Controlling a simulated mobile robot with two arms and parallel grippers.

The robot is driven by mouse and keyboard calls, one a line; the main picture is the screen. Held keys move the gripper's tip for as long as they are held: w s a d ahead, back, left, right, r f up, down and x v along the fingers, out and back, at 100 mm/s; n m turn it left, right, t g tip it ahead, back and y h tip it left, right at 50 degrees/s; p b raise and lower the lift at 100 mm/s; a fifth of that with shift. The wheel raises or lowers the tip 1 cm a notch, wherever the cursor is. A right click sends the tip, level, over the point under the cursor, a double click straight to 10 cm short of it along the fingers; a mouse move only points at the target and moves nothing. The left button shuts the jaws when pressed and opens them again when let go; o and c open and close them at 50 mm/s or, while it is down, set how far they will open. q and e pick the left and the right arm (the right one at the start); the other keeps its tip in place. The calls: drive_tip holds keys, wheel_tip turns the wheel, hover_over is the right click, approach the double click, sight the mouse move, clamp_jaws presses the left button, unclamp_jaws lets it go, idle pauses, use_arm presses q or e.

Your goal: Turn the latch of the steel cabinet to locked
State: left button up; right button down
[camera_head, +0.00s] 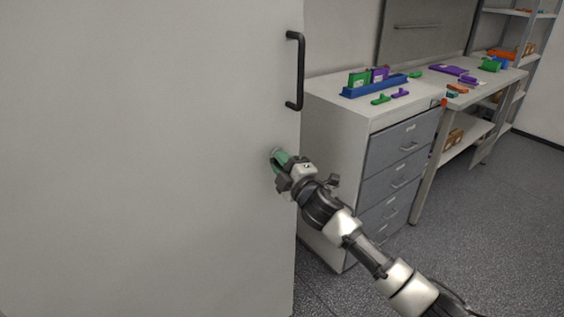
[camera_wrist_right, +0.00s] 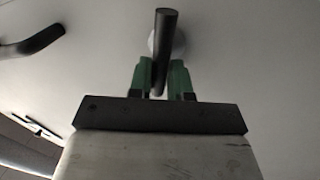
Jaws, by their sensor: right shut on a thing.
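The steel cabinet (camera_head: 150,160) is a large light-grey door face that fills the left of the head view. Its latch shows in the right wrist view as a dark bar (camera_wrist_right: 166,40) on a pale round base. My right gripper (camera_head: 279,158) is at the door's right edge, below the black handle. In the right wrist view its green fingertips (camera_wrist_right: 160,80) stand either side of the latch bar and are shut on it. In the head view the gripper hides the latch. My left gripper is not in view.
A black vertical door handle (camera_head: 292,70) sits above my right gripper. A grey drawer unit (camera_head: 335,150) stands close to the right, with a blue rack (camera_head: 375,86) and green and purple pieces on top. A workbench and shelves stand farther back. The floor at right is clear.

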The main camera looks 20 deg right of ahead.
drive_tip(key=shift+f+n+y, duration=0.15)
drive_tip(key=shift+n+y, duration=0.1)
drive_tip(key=shift+n, duration=0.7)
drive_tip(key=shift+f+n+y, duration=0.15)
drive_tip(key=shift+n+y, duration=0.1)
drive_tip(key=shift+n, duration=0.7)
drive_tip(key=c, duration=1.1)
unclamp_jaws()
drive_tip(key=shift+o, duration=0.2)
drive_tip(key=b+v, duration=0.1)
drive_tip(key=v, duration=0.9)
drive_tip(key=shift+s+b, duration=0.3)
drive_tip(key=shift+s, duration=0.1)
drive_tip(key=shift+d, duration=0.15)
